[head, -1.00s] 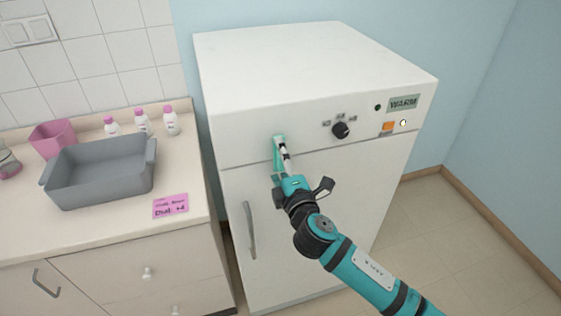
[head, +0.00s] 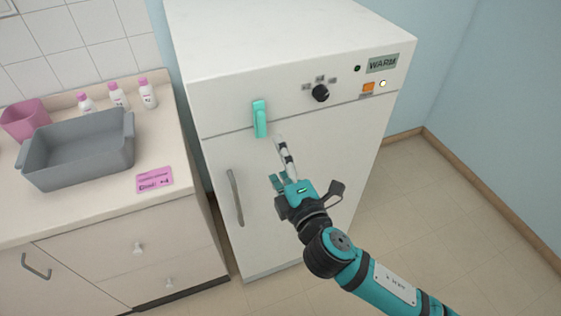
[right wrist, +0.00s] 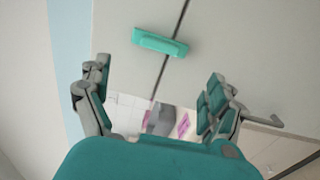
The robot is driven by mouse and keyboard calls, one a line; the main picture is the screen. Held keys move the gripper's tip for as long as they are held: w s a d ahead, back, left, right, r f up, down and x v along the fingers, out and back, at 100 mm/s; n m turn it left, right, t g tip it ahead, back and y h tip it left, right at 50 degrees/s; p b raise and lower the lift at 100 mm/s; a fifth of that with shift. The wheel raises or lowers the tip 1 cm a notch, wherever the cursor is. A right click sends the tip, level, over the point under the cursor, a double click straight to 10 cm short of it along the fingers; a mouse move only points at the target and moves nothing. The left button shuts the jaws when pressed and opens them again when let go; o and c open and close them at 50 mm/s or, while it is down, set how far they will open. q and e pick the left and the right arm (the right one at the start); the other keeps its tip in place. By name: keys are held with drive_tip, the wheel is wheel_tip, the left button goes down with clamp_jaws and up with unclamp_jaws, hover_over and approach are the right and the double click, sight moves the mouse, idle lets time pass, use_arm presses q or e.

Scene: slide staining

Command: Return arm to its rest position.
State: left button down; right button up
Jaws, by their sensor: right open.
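My right gripper (head: 279,163) is open and empty in front of the white cabinet (head: 290,52). It is below and to the right of the teal latch (head: 259,118), apart from it. The latch stands upright across the seam between the cabinet's top panel and its door. In the right wrist view, the open fingers of my gripper (right wrist: 158,88) frame empty space, and the latch (right wrist: 160,43) lies beyond them. My left gripper is not in view.
The cabinet has a black knob (head: 320,93), a WARM sign (head: 383,64) and a door handle (head: 235,198). At left, a counter bears a grey tub (head: 75,160), pink cup (head: 25,120), several bottles and a pink card (head: 154,180). Floor (head: 430,215) at right is clear.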

drive_tip(key=shift+s, duration=0.2)
idle(0.3)
drive_tip(key=w+d+f+m+g+h, duration=0.1)
drive_tip(key=d+f+m+g+h, duration=0.15)
drive_tip(key=f, duration=0.95)
drive_tip(key=w+d+f+m+g+h, duration=0.15)
drive_tip(key=d+f, duration=0.25)
drive_tip(key=f, duration=0.7)
drive_tip(key=s+d+f+m+g+b, duration=0.1)
drive_tip(key=s+d+f+m+g, duration=0.15)
drive_tip(key=f, duration=0.65)
drive_tip(key=s+d+f+m+g, duration=0.2)
drive_tip(key=s+d+f, duration=0.15)
drive_tip(key=f, duration=0.45)
drive_tip(key=s+d+f+m+g+h, duration=0.1)
drive_tip(key=s+d+f+m+g, duration=0.15)
drive_tip(key=s+f, duration=0.65)
drive_tip(key=s+d+f+m+g, duration=0.2)
drive_tip(key=s+d+f+m, duration=0.2)
drive_tip(key=s+f, duration=0.5)
drive_tip(key=s+f+m+g, duration=0.1)
drive_tip(key=s+f+m, duration=0.1)
drive_tip(key=s, duration=0.8)
drive_tip(key=s+d+f+m+g+b, duration=0.1)
drive_tip(key=s+f+m+g, duration=0.1)
drive_tip(key=s, duration=0.8)
drive_tip(key=shift+s+d+f+h, duration=0.2)
drive_tip(key=shift+s+f+h, duration=0.15)
drive_tip(key=shift+f, duration=0.35)
